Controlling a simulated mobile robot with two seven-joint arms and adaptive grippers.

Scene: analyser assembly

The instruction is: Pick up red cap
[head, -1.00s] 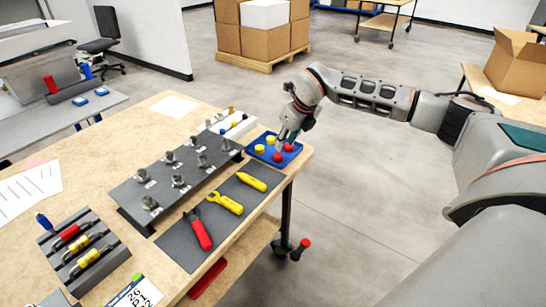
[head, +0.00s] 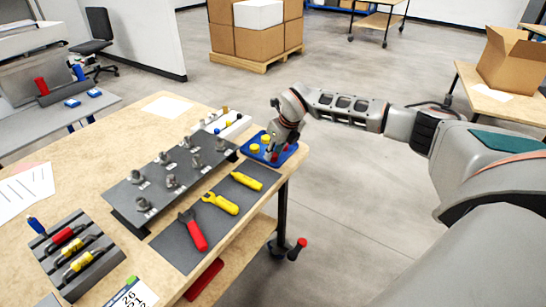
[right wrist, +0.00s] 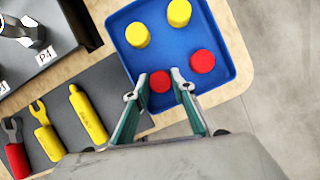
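A blue tray (head: 292,153) at the table's far right corner holds two red caps and two yellow caps. It also shows in the right wrist view (right wrist: 139,60). My right gripper (right wrist: 158,84) is open, its two fingers on either side of the nearer red cap (right wrist: 160,81). I cannot tell whether they touch it. The other red cap (right wrist: 202,61) lies to the right, outside the fingers. The yellow caps (right wrist: 137,34) and (right wrist: 179,12) are farther back. In the head view the right gripper (head: 276,151) partly hides the red caps. My left gripper is not in view.
A dark mat (head: 170,243) with yellow and red tools lies beside the tray. A grey rack (head: 124,192) with metal fittings stands left of it. A white holder (head: 232,127) is behind the tray.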

